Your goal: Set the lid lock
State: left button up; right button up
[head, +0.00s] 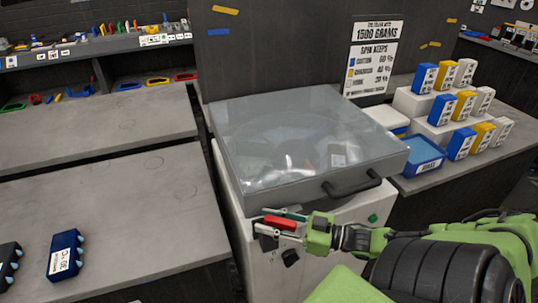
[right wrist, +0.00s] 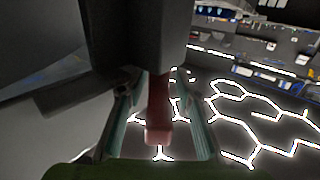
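The white machine (head: 288,268) stands in the middle of the head view. Its clear grey lid (head: 265,125) is down, with a dark handle (head: 352,186) on the front edge. A red lever (head: 280,222), the lid lock, is at the front left below the lid. My right gripper (head: 280,224) is at the lever, its fingers on either side of it. In the right wrist view the red lever (right wrist: 158,115) lies between the two fingers, with gaps beside it, so the gripper looks open. My left gripper is not in view.
A green button (head: 373,218) and a black knob (head: 290,257) are on the machine's front. Blue, yellow and white boxes stand on white risers at the right, by a blue tray (head: 422,157). Grey worktops (head: 110,205) lie at the left, with a dark blue block (head: 65,254).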

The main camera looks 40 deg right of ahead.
jog(key=v, duration=0.8)
dwell(0.4)
